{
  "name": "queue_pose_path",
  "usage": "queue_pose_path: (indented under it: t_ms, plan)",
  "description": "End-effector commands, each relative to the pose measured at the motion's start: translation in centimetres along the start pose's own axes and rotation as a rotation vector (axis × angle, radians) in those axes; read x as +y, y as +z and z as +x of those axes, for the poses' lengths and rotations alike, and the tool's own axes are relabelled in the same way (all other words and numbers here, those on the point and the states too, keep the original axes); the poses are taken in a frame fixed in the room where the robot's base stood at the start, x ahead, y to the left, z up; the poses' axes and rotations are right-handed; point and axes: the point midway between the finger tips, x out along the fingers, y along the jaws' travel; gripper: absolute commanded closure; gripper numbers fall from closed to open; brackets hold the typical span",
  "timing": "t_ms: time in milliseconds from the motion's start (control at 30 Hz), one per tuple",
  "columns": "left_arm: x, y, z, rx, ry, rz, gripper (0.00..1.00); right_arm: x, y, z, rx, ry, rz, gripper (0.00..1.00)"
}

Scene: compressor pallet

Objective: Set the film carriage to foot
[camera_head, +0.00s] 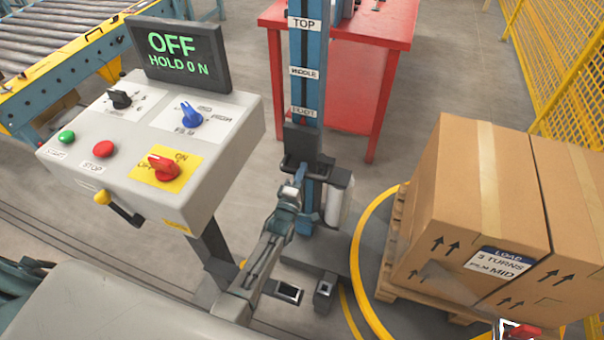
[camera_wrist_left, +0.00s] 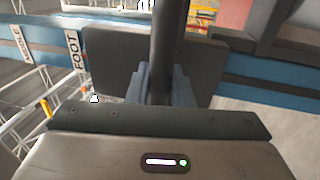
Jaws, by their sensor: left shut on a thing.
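The film carriage (camera_head: 303,140) is a dark block on the blue mast (camera_head: 306,55), its top edge just below the FOOT label (camera_head: 303,112). The TOP label (camera_head: 304,24) and MIDDLE label (camera_head: 304,72) are higher up. A pale film roll (camera_head: 340,200) hangs at the carriage's right. My left gripper (camera_head: 298,182) is at the carriage, shut on its dark handle. In the left wrist view the gripper's fingers (camera_wrist_left: 160,85) close around the upright handle bar (camera_wrist_left: 166,35), partly hiding it. The FOOT label also shows there (camera_wrist_left: 75,50), beside the carriage plate. My right gripper is not in view.
A control box (camera_head: 150,140) with knobs and an OFF display (camera_head: 180,52) stands left of the mast. A red table (camera_head: 385,25) is behind. Cartons (camera_head: 480,190) on a pallet stand right, inside a yellow ring (camera_head: 358,250). A small red item (camera_head: 522,331) shows at lower right.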

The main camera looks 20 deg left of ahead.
Motion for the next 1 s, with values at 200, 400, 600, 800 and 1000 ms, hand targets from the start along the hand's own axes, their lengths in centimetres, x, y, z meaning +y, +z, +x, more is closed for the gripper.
queue_pose_path:
  t_ms: [200,400,600,800,1000]
  plan:
    - [-0.8,0.1,-0.5,-0.001,-0.017,0.000,1.00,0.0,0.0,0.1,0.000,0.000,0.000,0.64]
    - [-0.6,0.1,-0.4,-0.001,-0.014,0.000,0.61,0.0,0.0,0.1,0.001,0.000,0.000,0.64]
    - [-0.5,0.0,-0.4,0.000,-0.010,0.000,0.61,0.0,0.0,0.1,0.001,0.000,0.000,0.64]
    - [-0.6,0.0,-2.6,0.000,-0.012,0.001,0.61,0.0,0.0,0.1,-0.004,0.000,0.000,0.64]
    - [-0.6,0.0,-6.8,0.000,-0.014,0.001,0.61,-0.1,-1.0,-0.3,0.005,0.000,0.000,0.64]
